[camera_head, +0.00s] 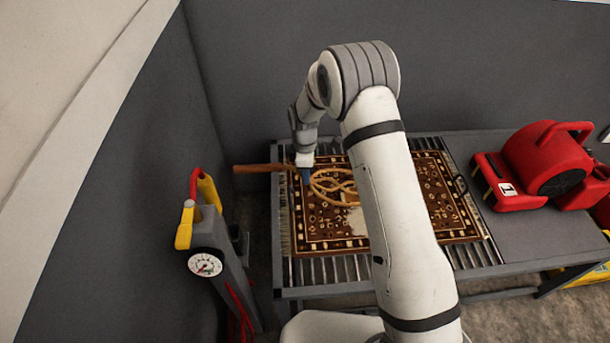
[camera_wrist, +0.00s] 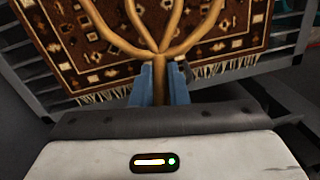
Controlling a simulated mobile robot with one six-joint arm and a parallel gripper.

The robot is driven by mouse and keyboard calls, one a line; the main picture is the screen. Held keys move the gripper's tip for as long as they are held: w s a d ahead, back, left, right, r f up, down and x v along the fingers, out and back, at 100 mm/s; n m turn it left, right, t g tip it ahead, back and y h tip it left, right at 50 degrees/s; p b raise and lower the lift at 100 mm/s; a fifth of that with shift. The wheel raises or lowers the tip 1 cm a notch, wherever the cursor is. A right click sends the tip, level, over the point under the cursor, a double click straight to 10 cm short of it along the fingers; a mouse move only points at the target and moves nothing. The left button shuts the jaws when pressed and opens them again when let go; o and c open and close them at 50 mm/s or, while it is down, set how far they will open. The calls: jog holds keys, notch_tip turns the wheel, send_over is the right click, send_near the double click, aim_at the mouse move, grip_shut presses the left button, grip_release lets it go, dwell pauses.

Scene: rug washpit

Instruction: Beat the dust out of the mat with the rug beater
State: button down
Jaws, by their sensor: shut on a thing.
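The brown patterned mat (camera_head: 436,196) lies flat on a slatted metal table, with a pale dusty patch (camera_head: 357,222) near its middle. The mat and its fringe also fill the top of the wrist view (camera_wrist: 95,65). The rug beater (camera_head: 325,186) has a looped wicker head over the left part of the mat and a brown handle (camera_head: 262,169) sticking out to the left. My gripper (camera_head: 305,177) is shut on the rug beater; in the wrist view its blue fingers (camera_wrist: 164,84) clasp the beater's neck (camera_wrist: 160,68). Whether the head touches the mat I cannot tell. My arm hides part of the mat.
A red blower (camera_head: 550,165) stands on the grey tabletop at right. The slatted table (camera_head: 330,270) has bare slats around the mat. A grey post with a gauge (camera_head: 205,263) and yellow-red handles stands at left. Grey walls rise behind and at left.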

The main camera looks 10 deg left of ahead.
jog(key=shift+f, duration=0.2)
notch_tip(320, 180, down, 5)
jog(key=b, duration=0.3)
jog(key=shift+r, duration=0.1)
jog(key=shift+r+p, duration=1.35)
jog(key=shift+r, duration=0.95)
